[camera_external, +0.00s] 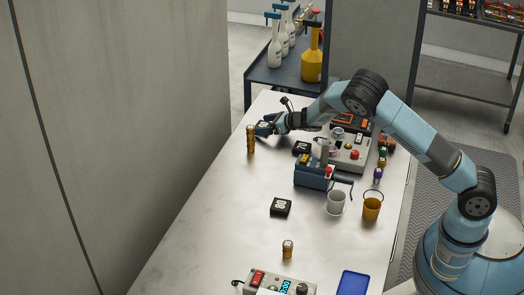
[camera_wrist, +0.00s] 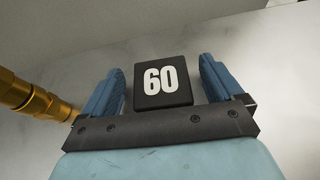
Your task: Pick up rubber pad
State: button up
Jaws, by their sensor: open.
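A black square pad (camera_wrist: 162,82) marked with a white 60 lies between the two blue fingers of my gripper (camera_wrist: 162,66) in the wrist view. The fingers are open, with a gap on each side of the pad. In the external view my gripper (camera_external: 264,128) is low over the far left part of the table, and the pad there is mostly hidden by it. Similar black pads lie elsewhere on the table: one with white digits (camera_external: 281,207) near the middle and one (camera_external: 302,148) beside the devices.
A brass fitting (camera_external: 250,139) stands close to the left of my gripper and also shows in the wrist view (camera_wrist: 35,105). A blue device (camera_external: 312,175), a white mug (camera_external: 335,203) and an amber cup (camera_external: 372,206) stand to the right. The table's left front is clear.

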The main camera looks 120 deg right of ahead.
jog(key=shift+c, duration=0.4)
jog(key=c, duration=1)
jog(key=shift+r, duration=0.1)
